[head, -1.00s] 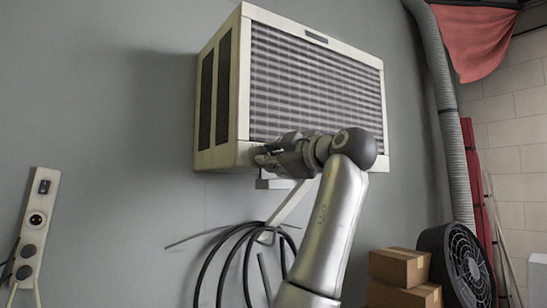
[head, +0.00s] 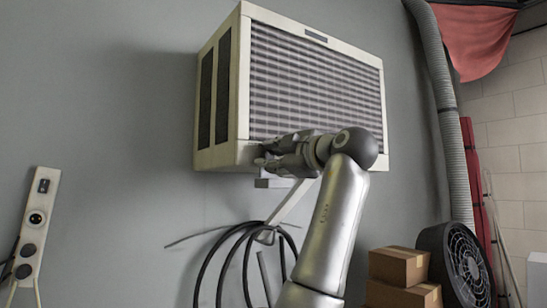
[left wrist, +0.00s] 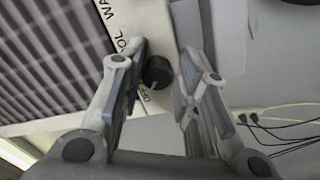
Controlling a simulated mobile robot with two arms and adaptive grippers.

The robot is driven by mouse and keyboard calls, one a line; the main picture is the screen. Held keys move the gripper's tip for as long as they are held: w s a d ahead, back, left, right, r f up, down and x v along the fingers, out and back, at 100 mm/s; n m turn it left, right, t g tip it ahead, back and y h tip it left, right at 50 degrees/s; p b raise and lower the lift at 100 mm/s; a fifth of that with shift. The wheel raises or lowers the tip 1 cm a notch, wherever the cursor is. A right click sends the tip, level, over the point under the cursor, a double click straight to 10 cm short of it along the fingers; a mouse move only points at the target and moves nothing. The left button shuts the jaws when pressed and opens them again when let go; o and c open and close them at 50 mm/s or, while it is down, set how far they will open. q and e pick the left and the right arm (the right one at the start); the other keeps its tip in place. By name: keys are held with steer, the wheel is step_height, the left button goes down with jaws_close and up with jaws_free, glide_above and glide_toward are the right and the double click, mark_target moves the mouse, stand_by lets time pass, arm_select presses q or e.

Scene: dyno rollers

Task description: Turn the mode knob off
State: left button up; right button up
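The mode knob (left wrist: 157,72) is a dark round knob on the cream panel of the wall-mounted air cooler (head: 315,85). Printed lettering, including what looks like OFF, lies beside it in the left wrist view. My left gripper (left wrist: 164,60) is open, with one finger on each side of the knob. Narrow gaps seem to show between the fingers and the knob; I cannot tell whether either touches. In the head view, my left gripper (head: 264,156) is at the cooler's lower front edge, near its left corner, and the knob is hidden there. My right gripper is not in view.
Black hose coils (head: 232,262) hang on the wall below the cooler. Cardboard boxes (head: 399,267) and a black fan (head: 465,262) stand at lower right. A grey duct (head: 447,120) runs up the right side. A socket panel (head: 36,215) is at far left.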

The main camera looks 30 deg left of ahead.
arm_select(q)
steer(key=shift+o, duration=1.2)
steer(key=shift+d, duration=0.1)
steer(key=v, duration=1.2)
